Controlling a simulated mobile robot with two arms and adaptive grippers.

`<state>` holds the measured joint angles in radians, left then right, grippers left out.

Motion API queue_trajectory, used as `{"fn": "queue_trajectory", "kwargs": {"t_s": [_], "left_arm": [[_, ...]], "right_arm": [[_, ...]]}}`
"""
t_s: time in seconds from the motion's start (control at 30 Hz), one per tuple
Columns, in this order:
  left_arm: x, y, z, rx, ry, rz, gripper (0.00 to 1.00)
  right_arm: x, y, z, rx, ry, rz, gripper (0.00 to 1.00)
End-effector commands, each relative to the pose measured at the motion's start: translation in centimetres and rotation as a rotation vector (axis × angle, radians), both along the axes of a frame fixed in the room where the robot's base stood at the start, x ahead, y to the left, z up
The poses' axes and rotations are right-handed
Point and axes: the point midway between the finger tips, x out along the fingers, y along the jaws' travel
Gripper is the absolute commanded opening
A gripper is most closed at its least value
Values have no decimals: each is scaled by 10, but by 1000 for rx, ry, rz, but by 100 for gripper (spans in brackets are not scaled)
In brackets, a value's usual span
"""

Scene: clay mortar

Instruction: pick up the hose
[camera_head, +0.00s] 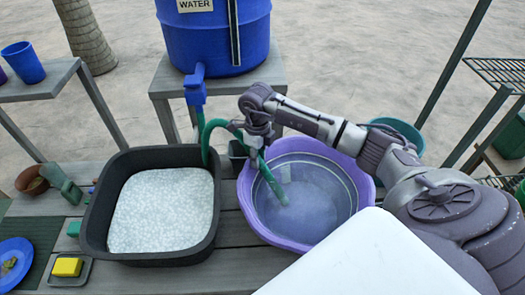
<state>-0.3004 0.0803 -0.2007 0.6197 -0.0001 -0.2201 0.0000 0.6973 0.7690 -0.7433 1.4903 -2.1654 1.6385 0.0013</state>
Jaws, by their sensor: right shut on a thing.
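The green hose (268,175) runs from the blue tap (195,90) on the blue water barrel (215,35). It loops down between the two basins and up to my right gripper. My right gripper (254,143) is shut on the hose near its free end. The free end hangs tilted down over the purple basin (245,200), which holds a clear, bluish container or liquid. My left gripper is not in view.
A black tub (97,215) with white foamy contents stands left of the purple basin on the grey slatted table. A yellow sponge (67,267) on a tray, a blue plate (14,262) and green blocks lie at the left. A wire rack (497,70) stands at the right.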

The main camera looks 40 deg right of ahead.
Motion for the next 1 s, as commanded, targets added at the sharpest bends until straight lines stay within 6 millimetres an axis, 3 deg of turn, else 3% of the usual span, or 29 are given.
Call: {"fn": "queue_trajectory", "kwargs": {"t_s": [0.27,0.5,0.7,0.87,1.0], "left_arm": [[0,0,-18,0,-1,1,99],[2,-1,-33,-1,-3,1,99],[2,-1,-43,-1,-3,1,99],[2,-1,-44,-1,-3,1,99],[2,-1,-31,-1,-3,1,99]], "right_arm": [[2,-1,37,-1,-9,1,1],[-55,-17,68,-5,-3,0,1],[-92,-26,91,-5,-2,0,1],[-106,-29,105,-1,-3,-1,1],[-105,-26,125,2,-2,0,1]]}}
